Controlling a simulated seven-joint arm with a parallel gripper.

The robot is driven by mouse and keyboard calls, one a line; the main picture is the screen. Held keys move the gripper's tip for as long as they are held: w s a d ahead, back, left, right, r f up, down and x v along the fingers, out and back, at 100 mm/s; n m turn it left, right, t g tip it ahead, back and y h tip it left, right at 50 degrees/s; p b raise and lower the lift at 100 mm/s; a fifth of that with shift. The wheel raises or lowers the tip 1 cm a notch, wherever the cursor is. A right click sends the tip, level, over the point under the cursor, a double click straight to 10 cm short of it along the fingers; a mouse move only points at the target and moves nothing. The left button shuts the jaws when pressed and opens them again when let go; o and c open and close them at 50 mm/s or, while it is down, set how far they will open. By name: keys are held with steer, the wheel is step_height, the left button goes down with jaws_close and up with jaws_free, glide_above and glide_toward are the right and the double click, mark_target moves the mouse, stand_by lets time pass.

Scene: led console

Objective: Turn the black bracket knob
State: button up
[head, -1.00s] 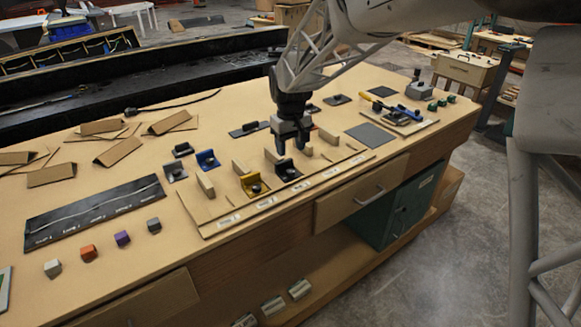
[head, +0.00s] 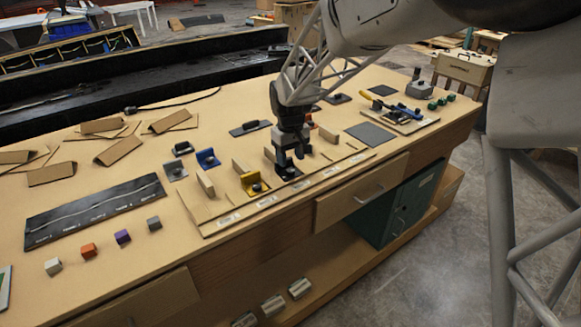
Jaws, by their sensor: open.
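The black bracket (head: 289,173) with its knob sits in a slot of the wooden fixture board (head: 212,225), right of the yellow bracket. My gripper (head: 289,158) points down directly over the black bracket, with its fingers apart. The fingers and wrist hide most of the bracket's upper part and the knob. I cannot tell whether the fingers touch the knob. The yellow bracket (head: 252,184) stands in the slot to the left, separated by a wooden divider.
A blue bracket (head: 207,159) and a grey bracket (head: 175,171) stand behind the board. Several coloured blocks and a black panel (head: 95,212) lie at left. A grey mat (head: 370,134) and a tool board (head: 404,118) lie at right. Upright wooden dividers flank my gripper.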

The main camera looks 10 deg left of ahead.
mark_target(291, 170)
steer(key=shift+f, duration=2)
steer(key=shift+c, duration=0.2)
steer(key=c, duration=0.9)
steer(key=shift+m, duration=2.3)
steer(key=o, duration=0.9)
steer(key=shift+o, duration=0.2)
steer(key=shift+r, duration=0.1)
